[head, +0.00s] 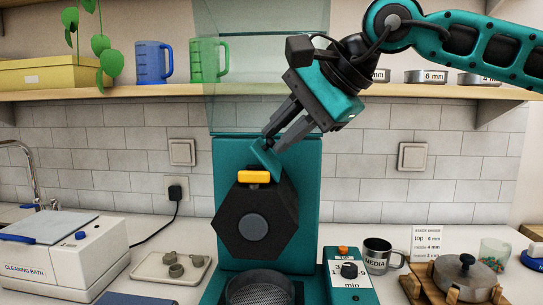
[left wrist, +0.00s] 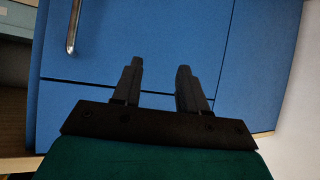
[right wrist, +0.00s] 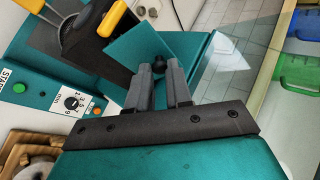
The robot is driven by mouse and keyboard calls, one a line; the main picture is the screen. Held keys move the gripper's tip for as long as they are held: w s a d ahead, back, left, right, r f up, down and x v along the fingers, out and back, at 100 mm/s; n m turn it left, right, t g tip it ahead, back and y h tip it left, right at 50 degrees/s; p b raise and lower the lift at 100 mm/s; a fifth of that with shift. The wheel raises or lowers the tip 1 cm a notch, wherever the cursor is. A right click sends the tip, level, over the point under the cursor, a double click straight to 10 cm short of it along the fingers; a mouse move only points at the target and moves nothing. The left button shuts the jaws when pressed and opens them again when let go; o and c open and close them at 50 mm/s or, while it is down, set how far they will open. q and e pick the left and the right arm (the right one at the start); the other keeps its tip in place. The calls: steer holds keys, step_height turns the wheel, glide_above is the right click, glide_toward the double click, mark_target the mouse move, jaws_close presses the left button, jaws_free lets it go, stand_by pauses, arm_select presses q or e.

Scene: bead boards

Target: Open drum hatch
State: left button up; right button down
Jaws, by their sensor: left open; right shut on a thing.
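The black hexagonal drum (head: 236,215) with a grey hub stands in front of a teal machine column. A yellow latch (head: 254,176) sits at its top, and yellow parts (right wrist: 113,18) also show in the right wrist view. The teal hatch (head: 264,158) is tilted up above the drum's top edge; it is a flat panel (right wrist: 150,45) with a dark knob in the right wrist view. My right gripper (head: 268,138) is shut on the hatch's knob (right wrist: 158,66). The drum's inside is hidden. My left gripper (left wrist: 158,68) is open and empty before blue cabinet fronts.
A clear guard (head: 230,70) rises above the machine. A mesh sieve (head: 260,288) lies below the drum. A control box (head: 348,285) and media mug (head: 378,255) stand right; a cleaning bath (head: 60,262) stands left. The shelf (head: 120,95) holds jugs (head: 152,62).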

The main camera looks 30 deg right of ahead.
steer(key=shift+s+d+f+t+y+b, duration=0.3)
steer(key=shift+f+t+y+b, duration=0.1)
steer(key=shift+b, duration=0.15)
steer(key=shift+s+d+f+m+t+y+b, duration=0.45)
steer(key=shift+t+y+b, duration=0.5)
steer(key=shift+b, duration=0.9)
steer(key=shift+s+d+f+m+t+y+b, duration=0.2)
steer(key=shift+s+d+m+t+y+b, duration=0.4)
steer(key=shift+t+b, duration=0.95)
steer(key=shift+s+d+f+m+t+y+b, duration=0.25)
steer(key=shift+d+t+y+b, duration=0.6)
steer(key=shift+b, duration=1.3)
steer(key=shift+w+a+f+y, duration=0.1)
steer(key=shift+a+f+y, duration=0.05)
steer(key=shift+a+y, duration=0.15)
steer(key=c, duration=1.1)
jaws_free()
steer(key=shift+o, duration=0.2)
steer(key=shift+d, duration=0.15)
